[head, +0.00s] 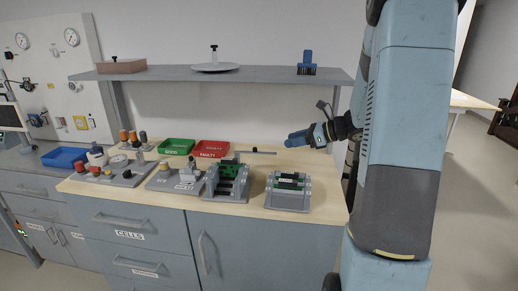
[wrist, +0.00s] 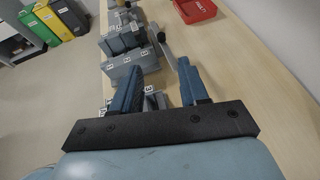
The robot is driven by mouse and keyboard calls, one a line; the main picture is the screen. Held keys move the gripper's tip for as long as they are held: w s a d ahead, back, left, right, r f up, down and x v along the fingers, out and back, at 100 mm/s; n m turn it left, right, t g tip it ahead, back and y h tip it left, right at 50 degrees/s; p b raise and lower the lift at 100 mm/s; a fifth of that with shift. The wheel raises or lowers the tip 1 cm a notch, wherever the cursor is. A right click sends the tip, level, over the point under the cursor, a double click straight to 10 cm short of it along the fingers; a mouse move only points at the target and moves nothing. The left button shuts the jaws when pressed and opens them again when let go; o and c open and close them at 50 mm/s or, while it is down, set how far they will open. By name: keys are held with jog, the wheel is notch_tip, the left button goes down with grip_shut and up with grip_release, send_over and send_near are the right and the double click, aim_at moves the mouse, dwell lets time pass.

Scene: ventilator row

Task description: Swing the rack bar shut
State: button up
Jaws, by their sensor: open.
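Two grey racks stand on the wooden bench. The left rack (head: 227,181) holds a green board and dark slots; the right rack (head: 288,192) holds green and dark boards. A thin grey bar with a black knob (head: 255,151) sticks out to the right from the back of the left rack, swung away from its front. It also shows as a grey bar (wrist: 167,50) in the wrist view, beyond my fingertips. My gripper (head: 297,139) is open and empty above the bench, right of the bar and behind the right rack. In the wrist view my gripper (wrist: 158,76) partly hides the nearer rack.
A red tray (head: 211,149) and a green tray (head: 176,146) lie at the back of the bench. Grey fixtures with knobs stand further left. A shelf (head: 270,75) hangs above. The bench right of the racks is mostly clear.

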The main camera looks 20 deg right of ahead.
aim_at(259, 153)
jog(key=x, duration=1.3)
jog(key=shift+w+a, duration=0.25)
jog(key=shift+w, duration=0.05)
grip_shut()
dwell(0.3)
